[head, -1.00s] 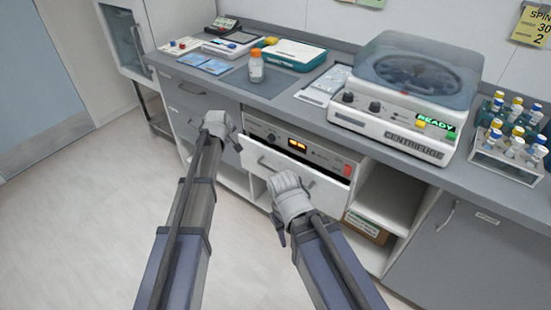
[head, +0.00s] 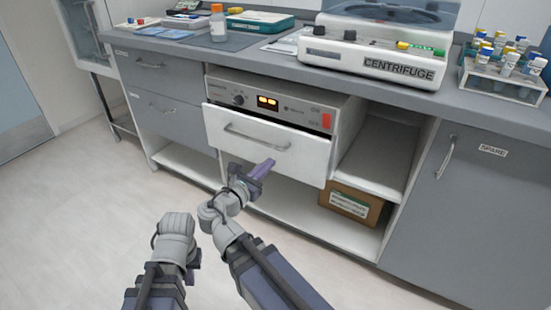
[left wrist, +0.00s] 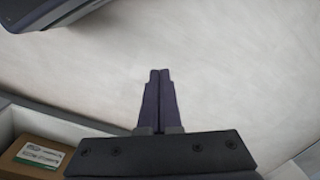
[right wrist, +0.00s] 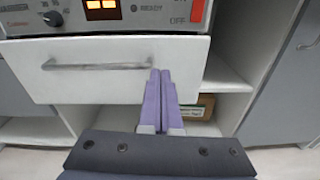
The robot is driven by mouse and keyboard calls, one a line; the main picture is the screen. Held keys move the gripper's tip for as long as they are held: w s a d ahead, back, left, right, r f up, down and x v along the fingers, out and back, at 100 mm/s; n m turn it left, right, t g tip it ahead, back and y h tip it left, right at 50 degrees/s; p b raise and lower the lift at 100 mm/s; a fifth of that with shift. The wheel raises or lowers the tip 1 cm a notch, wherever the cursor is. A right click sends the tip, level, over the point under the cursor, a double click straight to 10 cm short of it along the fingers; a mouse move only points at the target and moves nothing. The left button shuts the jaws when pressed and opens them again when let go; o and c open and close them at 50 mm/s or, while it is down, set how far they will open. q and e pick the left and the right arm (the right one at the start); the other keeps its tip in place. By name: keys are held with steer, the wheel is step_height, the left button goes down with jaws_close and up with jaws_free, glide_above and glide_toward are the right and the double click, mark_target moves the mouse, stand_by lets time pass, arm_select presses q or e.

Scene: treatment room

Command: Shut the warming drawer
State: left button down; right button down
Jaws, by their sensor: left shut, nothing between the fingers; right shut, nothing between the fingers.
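The warming drawer (head: 290,158) is a white front with a silver bar handle (head: 255,140), below a grey control panel with orange digits. It stands out from the cabinet, partly open. My right gripper (head: 262,168) is shut and empty, pointing at the lower part of the drawer front. In the right wrist view its fingertips (right wrist: 160,72) overlap the front (right wrist: 85,83) by the right end of the handle; I cannot tell whether they touch. My left gripper (head: 194,262) is low at the left, away from the drawer. In the left wrist view its fingers (left wrist: 158,100) are shut over bare floor.
A cardboard box (head: 350,203) sits on the open shelf right of and below the drawer. The centrifuge (head: 375,55), a bottle (head: 218,27) and a tube rack (head: 505,80) stand on the counter (head: 440,95). The floor at the left is clear.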

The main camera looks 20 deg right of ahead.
steer(key=n, duration=0.1)
arm_select(q)
steer(key=shift+s+a+f, duration=0.15)
steer(key=shift+s+f, duration=0.1)
steer(key=shift+s, duration=0.2)
steer(key=shift+s+a+f, duration=0.1)
steer(key=shift+s+f, duration=0.1)
steer(key=shift+s, duration=0.2)
arm_select(e)
steer(key=t, duration=0.1)
glide_toward(292, 134)
steer(key=x, duration=0.6)
steer(key=shift+w+d, duration=0.15)
steer(key=shift+d, duration=0.25)
steer(key=x, duration=0.4)
steer(key=shift+w+d, duration=0.2)
arm_select(q)
steer(key=shift+a, duration=0.1)
arm_select(e)
steer(key=shift+w+d, duration=0.1)
steer(key=shift+r, duration=0.1)
